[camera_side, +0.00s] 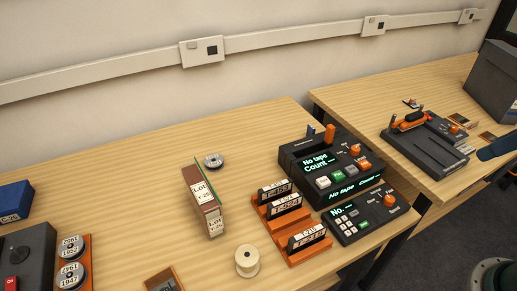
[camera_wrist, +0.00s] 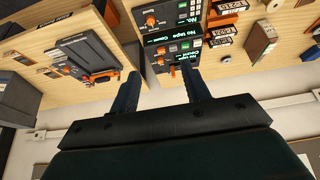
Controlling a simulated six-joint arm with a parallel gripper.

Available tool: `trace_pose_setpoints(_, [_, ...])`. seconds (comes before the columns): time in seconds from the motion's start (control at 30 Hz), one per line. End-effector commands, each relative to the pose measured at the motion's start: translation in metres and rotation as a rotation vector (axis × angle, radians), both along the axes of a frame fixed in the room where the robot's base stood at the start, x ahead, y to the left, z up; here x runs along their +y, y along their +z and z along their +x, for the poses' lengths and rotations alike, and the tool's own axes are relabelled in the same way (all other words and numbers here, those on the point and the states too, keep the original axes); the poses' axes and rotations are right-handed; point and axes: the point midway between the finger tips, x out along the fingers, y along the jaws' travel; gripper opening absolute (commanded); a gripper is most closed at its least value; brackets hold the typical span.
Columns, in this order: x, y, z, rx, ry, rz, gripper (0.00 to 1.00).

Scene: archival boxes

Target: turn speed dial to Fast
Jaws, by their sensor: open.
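Three orange dials show, and their labels are too small to read. One dial (camera_side: 355,149) is on the black console (camera_side: 300,168) reading "No tape Count". Another dial (camera_side: 390,199) is on the smaller keypad unit (camera_side: 350,228) in front, which reads "No." A third dial (camera_side: 455,129) is on the black machine (camera_side: 412,148) on the right table. The consoles also show upside down at the top of the wrist view. My gripper (camera_wrist: 160,73) is open and empty there, its fingers apart and touching nothing visible. A dark blue part (camera_side: 497,147) at the side view's right edge looks like mine.
An orange rack (camera_side: 297,255) of labelled cards, a wooden spool (camera_side: 247,263) and an upright lot box (camera_side: 203,202) stand left of the consoles. A gap (camera_side: 405,225) separates the two tables. A grey box (camera_side: 490,82) stands at the far right. The left table's back is mostly clear.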

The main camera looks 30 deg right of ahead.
Motion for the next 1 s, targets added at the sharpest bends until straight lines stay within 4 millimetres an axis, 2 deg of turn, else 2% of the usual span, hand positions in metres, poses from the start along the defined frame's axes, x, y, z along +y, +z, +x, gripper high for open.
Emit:
trace_pose_setpoints(0.27, [-0.002, -0.006, 0.017, 0.053, 0.084, -0.046, 0.47])
trace_pose_setpoints(0.47, [-0.005, -0.019, 0.041, 0.127, 0.217, -0.106, 0.47])
trace_pose_setpoints(0.77, [-0.011, -0.049, 0.079, 0.242, 0.449, -0.183, 0.47])
trace_pose_setpoints(1.0, [-0.017, -0.082, 0.107, 0.329, 0.640, -0.221, 0.47])
